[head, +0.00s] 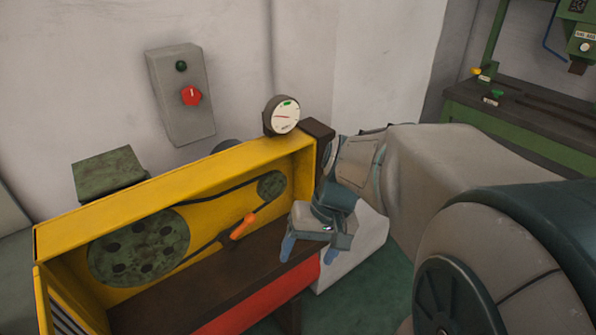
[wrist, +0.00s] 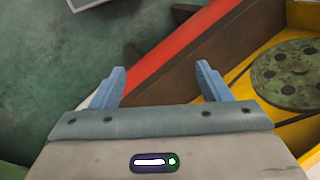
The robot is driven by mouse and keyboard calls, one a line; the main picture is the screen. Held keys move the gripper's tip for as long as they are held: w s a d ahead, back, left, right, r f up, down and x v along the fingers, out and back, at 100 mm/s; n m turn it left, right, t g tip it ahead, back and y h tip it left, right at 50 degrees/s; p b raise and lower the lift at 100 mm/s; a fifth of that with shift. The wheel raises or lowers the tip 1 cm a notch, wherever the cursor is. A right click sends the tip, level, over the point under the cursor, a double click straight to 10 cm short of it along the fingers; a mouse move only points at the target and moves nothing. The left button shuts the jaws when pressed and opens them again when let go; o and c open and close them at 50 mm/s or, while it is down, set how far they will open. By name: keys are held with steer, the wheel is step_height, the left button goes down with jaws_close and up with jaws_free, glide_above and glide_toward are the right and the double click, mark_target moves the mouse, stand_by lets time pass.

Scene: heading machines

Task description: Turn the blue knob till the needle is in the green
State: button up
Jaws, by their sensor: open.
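A round white gauge (head: 285,115) in a dark case sits on top of the yellow machine's right end. It has a green mark near its top edge. A thin reddish needle seems to lie below that mark, off the green. I see no blue knob in either view; my arm covers part of the machine's right end. My gripper (head: 308,253) is open and empty, its blue fingers pointing down by the front of the machine's right end. In the wrist view my gripper (wrist: 160,82) has its fingers spread, with the dark and red machine edge beyond them.
The yellow machine housing (head: 150,200) holds a green pulley wheel (head: 138,247), a belt and an orange handle (head: 243,226). A green machine (head: 525,115) stands at the back right. Green floor (wrist: 50,80) is open in front.

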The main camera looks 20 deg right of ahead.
steer(key=w+d+f+m+y+b, duration=0.2)
steer(key=w+d+f+y+b, duration=0.2)
steer(key=w+f+y+b, duration=0.15)
steer(key=w+d+f+m+t+y+b, duration=0.2)
steer(key=w+d+f+t+b, duration=0.15)
steer(key=d+t, duration=0.45)
steer(key=w+d+f+m+t+y+b, duration=0.1)
steer(key=w+d+f+m+t+b, duration=0.3)
steer(key=d, duration=0.9)
steer(key=shift+n+t, duration=0.4)
steer(key=shift+n, duration=0.2)
steer(key=x, duration=1.3)
steer(key=shift+s+a+r+b, duration=0.15)
steer(key=shift+a+r+b, duration=0.2)
steer(key=shift+r, duration=0.05)
steer(key=c, duration=1)
